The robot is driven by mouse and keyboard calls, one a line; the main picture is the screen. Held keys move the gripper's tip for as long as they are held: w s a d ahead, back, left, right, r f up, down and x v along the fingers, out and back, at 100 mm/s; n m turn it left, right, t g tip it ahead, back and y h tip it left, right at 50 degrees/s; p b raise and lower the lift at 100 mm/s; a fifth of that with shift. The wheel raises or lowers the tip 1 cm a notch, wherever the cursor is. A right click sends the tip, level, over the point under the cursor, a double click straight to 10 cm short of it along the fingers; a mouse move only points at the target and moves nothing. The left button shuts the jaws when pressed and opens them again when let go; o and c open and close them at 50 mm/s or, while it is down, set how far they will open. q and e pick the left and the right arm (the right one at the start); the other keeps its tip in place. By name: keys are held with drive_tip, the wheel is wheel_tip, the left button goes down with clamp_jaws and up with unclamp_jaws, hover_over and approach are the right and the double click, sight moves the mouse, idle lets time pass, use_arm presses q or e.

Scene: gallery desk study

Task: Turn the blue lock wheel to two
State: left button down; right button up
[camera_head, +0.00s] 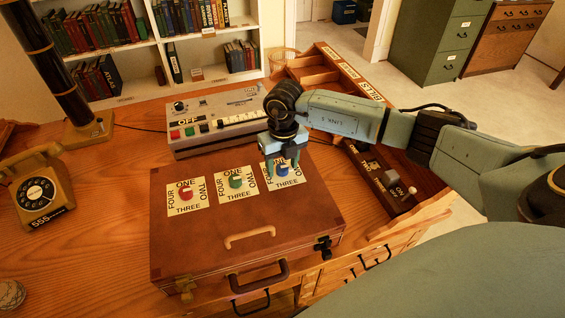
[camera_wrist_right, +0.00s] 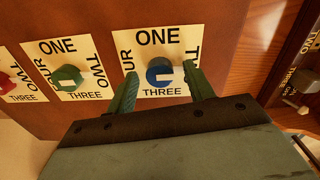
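The blue lock wheel (camera_head: 283,170) sits on a cream label at the right end of the brown case (camera_head: 205,248). In the right wrist view the blue wheel (camera_wrist_right: 158,72) has ONE above it, THREE below, and TWO partly hidden at its right. A pale mark shows on the wheel's right side; its exact setting is hard to read. My right gripper (camera_head: 282,166) points down over this wheel. Its two green fingers (camera_wrist_right: 161,76) stand apart on either side of the wheel, with visible gaps. My left gripper is out of view.
A green wheel (camera_head: 236,181) and a red wheel (camera_head: 185,193) sit left on the same case. A grey device (camera_head: 215,118) stands behind, a telephone (camera_head: 40,187) at the left, and a dark wooden tray (camera_head: 385,183) at the right.

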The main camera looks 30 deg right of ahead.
sight(283, 167)
wheel_tip(283, 167, up, 13)
drive_tip(key=shift+d+r, duration=0.15)
drive_tip(key=shift+r, duration=0.05)
idle(0.5)
drive_tip(key=shift+s+f, duration=0.1)
idle(0.4)
